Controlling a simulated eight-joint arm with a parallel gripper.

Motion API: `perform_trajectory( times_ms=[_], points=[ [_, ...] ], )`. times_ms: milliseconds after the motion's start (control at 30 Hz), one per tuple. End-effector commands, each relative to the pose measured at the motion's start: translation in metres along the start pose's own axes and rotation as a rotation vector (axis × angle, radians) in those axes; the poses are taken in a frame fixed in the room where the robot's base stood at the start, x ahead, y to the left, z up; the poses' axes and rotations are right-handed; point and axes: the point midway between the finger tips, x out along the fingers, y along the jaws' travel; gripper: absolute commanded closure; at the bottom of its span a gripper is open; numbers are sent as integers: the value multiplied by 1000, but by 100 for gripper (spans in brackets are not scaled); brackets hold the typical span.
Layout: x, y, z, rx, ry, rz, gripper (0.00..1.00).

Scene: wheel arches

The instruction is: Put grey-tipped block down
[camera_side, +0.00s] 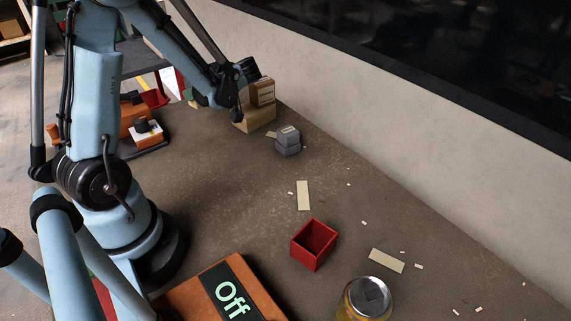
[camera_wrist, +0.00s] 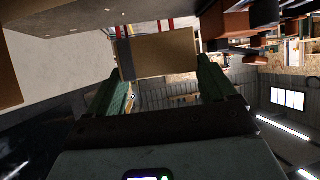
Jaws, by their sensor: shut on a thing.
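In the wrist view, my gripper (camera_wrist: 160,70) has its two green fingers on either side of a tan block with a grey end (camera_wrist: 165,54), and it is shut on it. The grey end shows at the block's left in that view. In the side view, my wrist (camera_side: 228,84) is low over the far part of the table, beside stacked boxes. The fingers and most of the held block are hidden behind the arm there, so I cannot tell whether the block touches the table.
A tan box (camera_side: 262,92) sits on a larger one (camera_side: 254,119) by the wall. Grey blocks (camera_side: 288,142), an open red box (camera_side: 314,245), a jar (camera_side: 366,299) and an "Off" panel (camera_side: 228,291) stand nearer. Flat pale pieces lie about. The table's middle is mostly clear.

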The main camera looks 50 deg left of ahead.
Motion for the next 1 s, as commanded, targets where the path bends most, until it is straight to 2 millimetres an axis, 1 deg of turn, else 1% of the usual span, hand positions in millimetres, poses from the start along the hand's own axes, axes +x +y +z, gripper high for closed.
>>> perform_trajectory(
  times_ms=[33,100,200,300,400,500,800,1000],
  points=[
    [14,-3,0,-4,0,-6,46],
    [31,-6,1,-3,1,-5,46],
    [52,-9,2,-2,1,-5,46],
    [68,-12,3,-1,0,-3,46],
    [76,-13,4,0,0,-1,46],
    [80,-13,6,0,0,1,46],
    [94,-12,31,1,0,1,46],
    [96,-13,36,1,0,1,46]
  ],
)
